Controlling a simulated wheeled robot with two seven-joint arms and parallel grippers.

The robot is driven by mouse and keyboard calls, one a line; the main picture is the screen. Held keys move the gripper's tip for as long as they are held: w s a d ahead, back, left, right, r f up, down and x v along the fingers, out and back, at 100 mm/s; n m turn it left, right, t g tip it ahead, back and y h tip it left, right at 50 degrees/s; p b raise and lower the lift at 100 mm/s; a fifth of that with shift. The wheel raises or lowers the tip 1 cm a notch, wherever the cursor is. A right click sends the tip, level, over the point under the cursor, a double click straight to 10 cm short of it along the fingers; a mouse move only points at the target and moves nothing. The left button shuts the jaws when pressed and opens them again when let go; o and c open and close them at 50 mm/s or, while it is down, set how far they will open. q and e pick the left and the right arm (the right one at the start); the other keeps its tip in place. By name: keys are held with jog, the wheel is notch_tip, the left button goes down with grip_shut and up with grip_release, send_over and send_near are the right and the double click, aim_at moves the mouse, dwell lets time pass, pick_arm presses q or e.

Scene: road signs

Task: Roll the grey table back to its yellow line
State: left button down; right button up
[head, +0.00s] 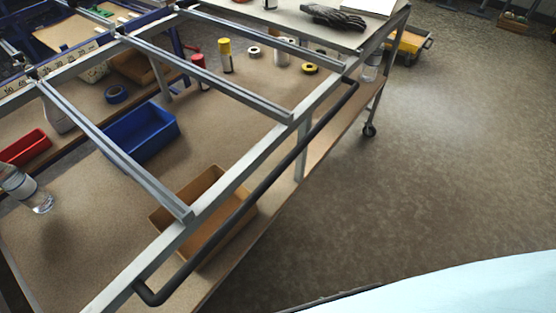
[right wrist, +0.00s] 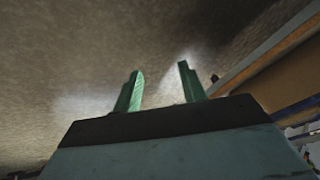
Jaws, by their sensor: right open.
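The grey table (head: 232,179) fills the left and middle of the head view. It has a grey metal frame with open cross rails, a black push handle (head: 262,192) along its near side, and a brown lower shelf. A caster (head: 369,131) shows at its far right leg. No yellow line shows in either view. My right gripper (right wrist: 160,70) has its two green fingers apart, with nothing between them and bare floor beyond. It does not show in the head view, so its distance from the handle is unclear. My left gripper is not in view.
A yellow cart (head: 406,45) stands behind. The floor (head: 450,150) to the right is clear.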

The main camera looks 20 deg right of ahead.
jog(key=w+a+r+m+t+y, duration=0.1)
jog(key=w+r+m+t, duration=0.15)
jog(key=w+r, duration=0.4)
jog(key=w+a+r+m+t, duration=0.25)
jog(key=w+r, duration=0.25)
jog(key=r, duration=0.3)
jog(key=m+t+y+b, duration=0.1)
jog(key=m+t+y, duration=0.1)
jog(key=m+t, duration=0.35)
send_near(285, 163)
jog(key=shift+m+g, duration=0.25)
jog(key=shift+m, duration=0.1)
jog(key=x, duration=0.3)
jog(key=b+x, duration=0.1)
jog(key=x, duration=0.7)
jog(key=shift+d+f+b, duration=0.25)
jog(key=shift+b, duration=0.05)
grip_shut()
